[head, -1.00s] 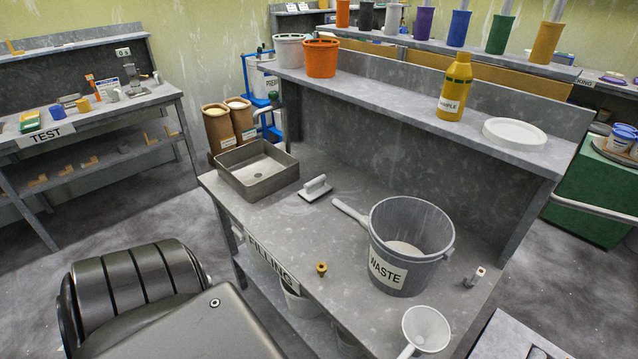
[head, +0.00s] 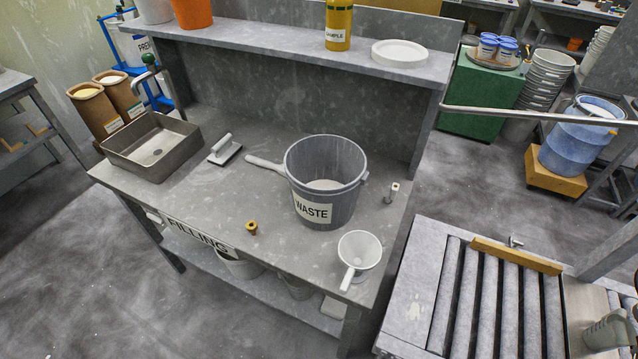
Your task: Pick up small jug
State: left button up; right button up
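A grey jug (head: 606,331) stands at the lower right edge of the view, on a surface beyond the rollers. It is partly cut off by the frame. A second grey shape beside it at the edge is also cut off, and I cannot tell which is the small jug. Neither of my grippers is in view.
The filling bench (head: 240,185) holds a sink (head: 152,145), a grey waste bucket (head: 325,180), a white funnel-like vessel (head: 359,255) and a trowel-like tool (head: 224,149). A roller conveyor (head: 425,300) with a wooden bar (head: 516,256) stands at right.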

aim_at(613, 331)
jog(key=z, duration=1.75)
jog(key=k, duration=1.25)
jog(key=z, duration=0.3)
jog(key=i, duration=0.65)
jog(key=z, duration=0.8)
jog(key=i, duration=0.85)
jog(key=u, duration=0.75)
jog(key=i, duration=0.65)
jog(key=u, duration=0.85)
